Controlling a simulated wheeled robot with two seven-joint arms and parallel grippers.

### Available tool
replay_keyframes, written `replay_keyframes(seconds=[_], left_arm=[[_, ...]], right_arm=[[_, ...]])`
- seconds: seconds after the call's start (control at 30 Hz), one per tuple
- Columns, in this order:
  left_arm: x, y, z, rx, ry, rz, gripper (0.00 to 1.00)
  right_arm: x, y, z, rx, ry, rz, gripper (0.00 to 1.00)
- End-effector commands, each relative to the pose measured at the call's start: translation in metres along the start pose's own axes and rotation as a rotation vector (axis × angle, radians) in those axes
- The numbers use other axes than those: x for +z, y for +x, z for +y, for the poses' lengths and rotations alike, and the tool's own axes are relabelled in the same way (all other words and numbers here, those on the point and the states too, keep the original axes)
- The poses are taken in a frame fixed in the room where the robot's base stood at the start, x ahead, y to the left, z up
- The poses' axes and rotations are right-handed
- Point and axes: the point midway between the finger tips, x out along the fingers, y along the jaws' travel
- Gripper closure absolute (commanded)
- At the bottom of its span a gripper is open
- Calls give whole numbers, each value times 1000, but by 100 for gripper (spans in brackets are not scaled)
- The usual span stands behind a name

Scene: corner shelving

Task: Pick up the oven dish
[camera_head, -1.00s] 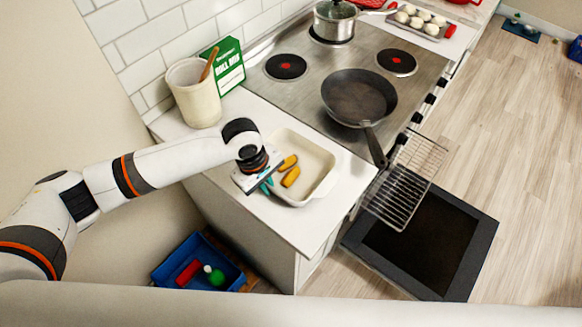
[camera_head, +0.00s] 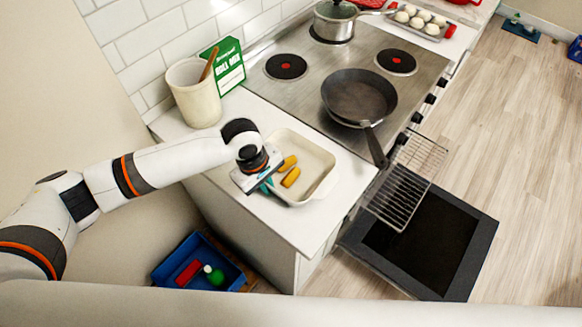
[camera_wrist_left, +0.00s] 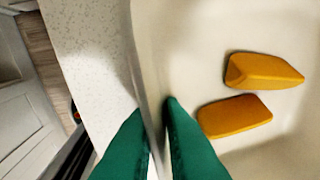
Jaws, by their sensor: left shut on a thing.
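The oven dish (camera_head: 319,164) is a cream rectangular dish on the white counter, left of the stove. Two orange-yellow pieces (camera_head: 290,177) lie inside it; they also show in the left wrist view (camera_wrist_left: 235,115). My left gripper (camera_head: 267,186) is at the dish's near left side. In the left wrist view its green fingers (camera_wrist_left: 155,135) stand on either side of the dish's wall (camera_wrist_left: 150,70), shut on it. The gripper and wrist hide part of the dish's left side. My right gripper is not in view.
A utensil crock (camera_head: 193,92) and green box (camera_head: 226,66) stand behind. The oven door (camera_head: 465,245) is open with a wire rack (camera_head: 400,196) out. A blue crate (camera_head: 170,270) is on the floor.

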Motion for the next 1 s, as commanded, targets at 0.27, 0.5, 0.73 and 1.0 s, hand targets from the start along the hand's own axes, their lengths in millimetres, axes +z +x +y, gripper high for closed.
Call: replay_keyframes(seconds=[0.27,0.5,0.73,1.0], left_arm=[[-2,4,5,17,5,5,100],[-2,2,3,10,6,5,100],[-2,-6,0,6,6,4,100],[-6,-61,-10,-4,4,1,100]], right_arm=[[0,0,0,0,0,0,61],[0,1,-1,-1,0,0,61],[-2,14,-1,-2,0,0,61],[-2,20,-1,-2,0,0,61]])
